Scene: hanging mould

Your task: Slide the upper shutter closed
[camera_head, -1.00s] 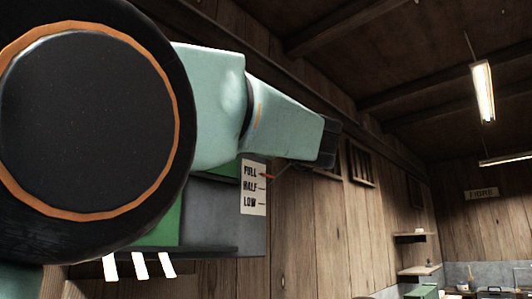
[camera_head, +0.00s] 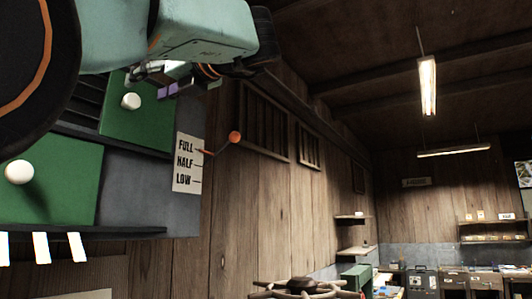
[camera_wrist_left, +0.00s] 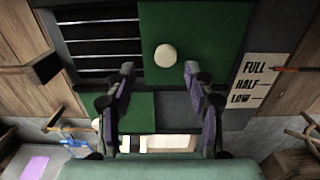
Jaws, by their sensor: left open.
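The upper shutter (camera_head: 150,125) is a green panel with a round white knob (camera_head: 131,101). A dark slatted opening (camera_head: 82,103) shows to its left. In the left wrist view the upper shutter (camera_wrist_left: 205,30) is right of the slats (camera_wrist_left: 105,45), and its knob (camera_wrist_left: 165,55) lies ahead of and between my fingertips. My left gripper (camera_head: 160,82) is open and empty, with its fingers spread (camera_wrist_left: 158,72). I cannot tell how far the fingertips are from the panel. My arm hides the upper part of the shutter in the head view. My right gripper is out of view.
A lower green shutter (camera_head: 75,185) with a white knob (camera_head: 18,172) sits below. Wooden wall (camera_head: 270,200) continues rightward.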

